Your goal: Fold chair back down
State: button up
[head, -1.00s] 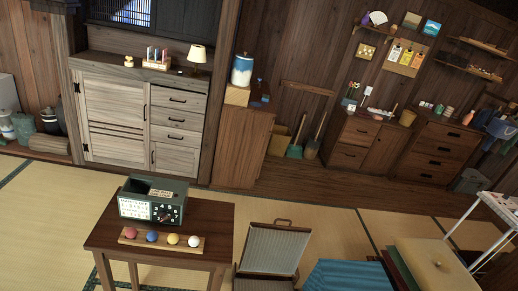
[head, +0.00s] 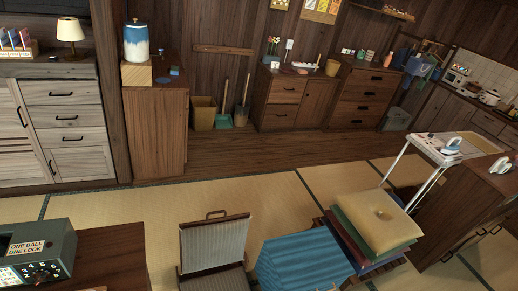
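The chair is a low floor chair with a grey ribbed back (head: 214,245) in a brown frame and a small handle (head: 215,213) at the top. It stands at the bottom centre of the head view. Its back is raised. Part of the seat (head: 222,281) shows at the bottom edge, and the rest is cut off by the frame. My gripper is not in view.
A blue striped thing (head: 303,262) and a stack of cushions (head: 375,222) stand close to the chair's right. A dark wooden table with a green box (head: 38,252) is at the left. Open tatami (head: 258,194) lies behind the chair.

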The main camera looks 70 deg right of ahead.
aim_at(207, 244)
jog(key=z, duration=1.6)
jog(key=i, duration=1.05)
jog(key=z, duration=0.05)
